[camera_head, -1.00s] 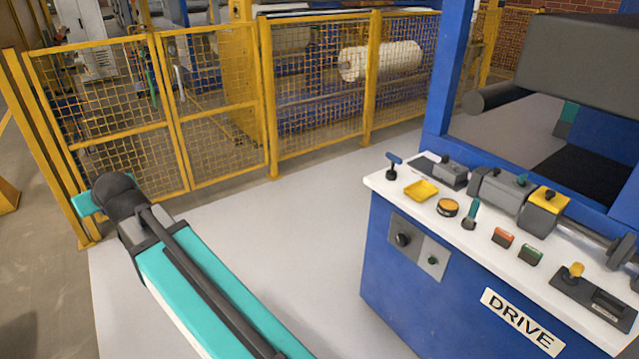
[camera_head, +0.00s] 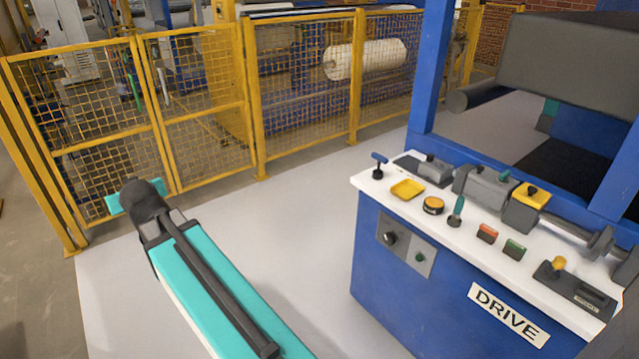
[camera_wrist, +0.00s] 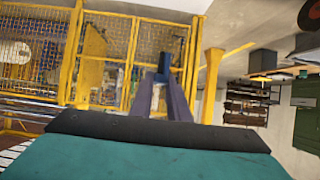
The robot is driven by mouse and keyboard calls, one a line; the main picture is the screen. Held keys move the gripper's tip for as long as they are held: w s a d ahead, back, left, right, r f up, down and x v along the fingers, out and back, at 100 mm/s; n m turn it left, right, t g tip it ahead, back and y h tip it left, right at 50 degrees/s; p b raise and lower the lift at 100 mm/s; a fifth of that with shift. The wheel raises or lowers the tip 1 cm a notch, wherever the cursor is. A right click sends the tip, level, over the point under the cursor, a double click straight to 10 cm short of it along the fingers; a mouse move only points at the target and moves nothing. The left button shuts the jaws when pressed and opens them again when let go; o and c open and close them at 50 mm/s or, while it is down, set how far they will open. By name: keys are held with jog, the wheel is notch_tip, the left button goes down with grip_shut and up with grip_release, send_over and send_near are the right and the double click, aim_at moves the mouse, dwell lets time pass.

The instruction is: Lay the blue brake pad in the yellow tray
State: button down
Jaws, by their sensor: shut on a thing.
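The yellow tray (camera_head: 407,189) is a small shallow dish on the white top of the blue drive console, near its left end. It looks empty. In the wrist view my gripper (camera_wrist: 164,78) has its two fingers closed together on a small dark blue piece, the blue brake pad (camera_wrist: 166,62). It is held in the air with the yellow fence behind it. In the head view the gripper and pad are hidden behind my teal arm, which points toward the fence, left of the console and well away from the tray.
Yellow mesh fencing (camera_head: 200,130) runs behind; the pale floor between is clear.

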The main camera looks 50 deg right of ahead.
jog(key=s+d+f+m+g+h+p, duration=0.1)
jog(key=s+d+f+m+g+h, duration=0.15)
jog(key=s+d, duration=0.6)
jog(key=s+d+f+m+g+h+p, duration=0.1)
jog(key=s+d+m+h+p, duration=0.2)
jog(key=d, duration=1)
jog(key=s+d+f+m+g+h, duration=0.2)
jog(key=s+d+m, duration=0.25)
jog(key=d, duration=0.65)
jog(key=s+d+m+g+p, duration=0.1)
jog(key=s+d+m+g, duration=0.1)
jog(key=s+d, duration=0.4)
jog(key=s+d+f+m+g+h+p, duration=0.1)
jog(key=s+d, duration=0.5)
jog(key=s, duration=0.8)
jog(key=s+d+m+g+p, duration=0.2)
jog(key=s+d+m+g, duration=0.3)
jog(key=s, duration=0.5)
jog(key=shift+d+f+g+p, duration=0.15)
jog(key=shift+d+g+p, duration=0.2)
jog(key=shift+d+g, duration=0.5)
jog(key=shift+d, duration=0.1)
